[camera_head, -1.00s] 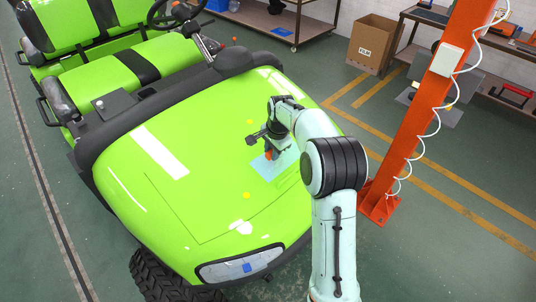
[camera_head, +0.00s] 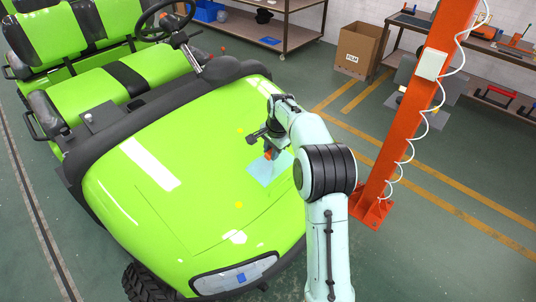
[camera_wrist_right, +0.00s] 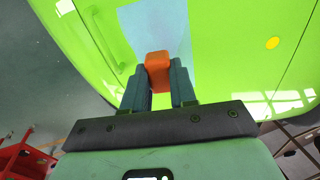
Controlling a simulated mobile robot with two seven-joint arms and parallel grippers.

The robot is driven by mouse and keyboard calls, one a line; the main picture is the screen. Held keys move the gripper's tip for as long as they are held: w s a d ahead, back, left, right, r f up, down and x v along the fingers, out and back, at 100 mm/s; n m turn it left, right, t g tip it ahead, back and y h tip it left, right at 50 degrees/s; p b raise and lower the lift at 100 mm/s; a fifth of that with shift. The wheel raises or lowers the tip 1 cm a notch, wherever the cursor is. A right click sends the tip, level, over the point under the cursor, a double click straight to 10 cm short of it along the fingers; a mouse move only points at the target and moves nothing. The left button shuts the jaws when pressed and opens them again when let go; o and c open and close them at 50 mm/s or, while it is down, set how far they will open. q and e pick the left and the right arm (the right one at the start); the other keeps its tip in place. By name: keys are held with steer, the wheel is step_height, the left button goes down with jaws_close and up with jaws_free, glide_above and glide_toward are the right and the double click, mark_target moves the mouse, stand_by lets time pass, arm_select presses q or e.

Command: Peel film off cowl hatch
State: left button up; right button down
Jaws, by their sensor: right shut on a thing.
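The green cowl (camera_head: 190,165) of the cart carries a thin-lined hatch outline on its top. A pale blue film patch (camera_head: 265,171) lies on the cowl's right part; it also shows in the right wrist view (camera_wrist_right: 160,22). My right gripper (camera_head: 270,152) is at the film's upper edge in the head view. In the right wrist view its two fingers are shut on an orange tab (camera_wrist_right: 158,68), beside the blue film. My left gripper is not in view.
Yellow dots mark the cowl (camera_head: 240,130). An orange post (camera_head: 405,115) with a coiled white cable stands to the right of the cart. A cardboard box labelled FILM (camera_head: 360,52) stands on the floor behind, by a workbench (camera_head: 475,42). Green floor is open between.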

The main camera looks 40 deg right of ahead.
steer(key=shift+d+r, duration=0.3)
steer(key=shift+d, duration=0.35)
steer(key=shift+d+r, duration=0.35)
steer(key=shift+d, duration=0.35)
steer(key=shift+d+r, duration=0.3)
steer(key=shift+d, duration=0.35)
steer(key=d+r, duration=0.3)
steer(key=d, duration=0.3)
steer(key=shift+d, duration=0.25)
steer(key=shift+s, duration=0.1)
